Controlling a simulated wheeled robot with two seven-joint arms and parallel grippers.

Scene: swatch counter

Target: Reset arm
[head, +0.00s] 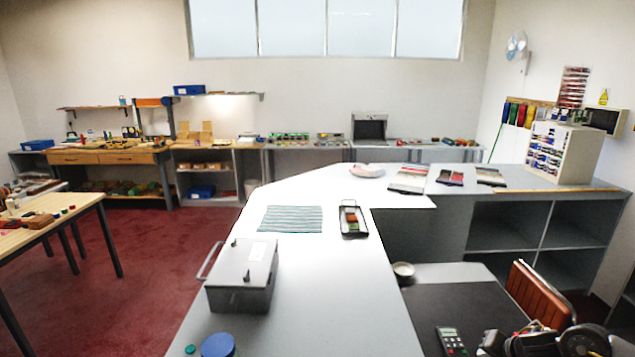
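The grey counter (318,290) runs away from me through the middle of the view. On it are a grey metal box (242,275) with a side handle, a striped cloth (290,219), a small dark tray (352,233) holding coloured blocks, and a blue round lid (217,345) at the near edge.
A wooden table (75,215) stands left. The counter's near middle is bare; red floor (150,255) is open.

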